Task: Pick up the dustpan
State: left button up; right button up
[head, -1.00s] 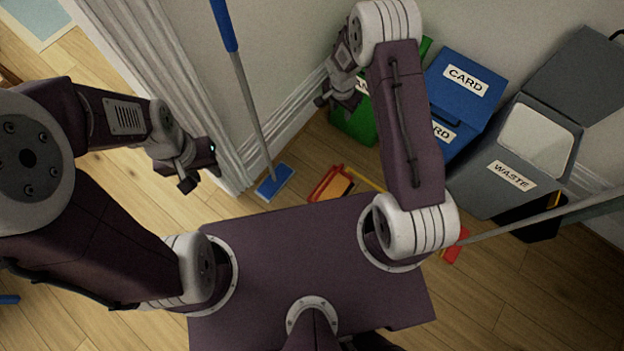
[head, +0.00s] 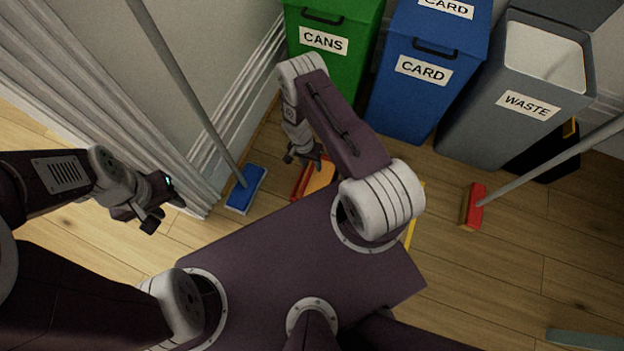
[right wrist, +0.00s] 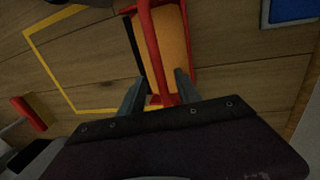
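The dustpan (head: 319,177), orange with a red rim and red handle, lies on the wooden floor just below my right gripper (head: 303,157). My right arm hides part of it in the head view. In the right wrist view the dustpan (right wrist: 174,40) is at top centre, and its red bar runs down toward the gap between the fingers. My right gripper (right wrist: 160,92) is open, with its fingertips apart on either side of the bar's lower end. Contact cannot be told. My left gripper (head: 163,213) is open and empty, off to the left near the wall corner.
A blue broom head (head: 246,188) stands left of the dustpan. A green cans bin (head: 322,65), a blue card bin (head: 425,85) and a grey waste bin (head: 510,115) line the wall. A red broom head (head: 472,207) is at right. Yellow floor tape (right wrist: 50,75) marks the floor.

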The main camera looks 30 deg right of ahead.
jog(key=f+b, duration=0.1)
jog(key=f, duration=0.1)
jog(key=f+b, duration=0.1)
jog(key=f, duration=0.1)
jog(key=s+f+b, duration=0.1)
jog(key=f+b, duration=0.1)
jog(key=shift+d, duration=0.15)
jog(key=shift+r, duration=0.25)
grip_shut()
dwell(0.9)
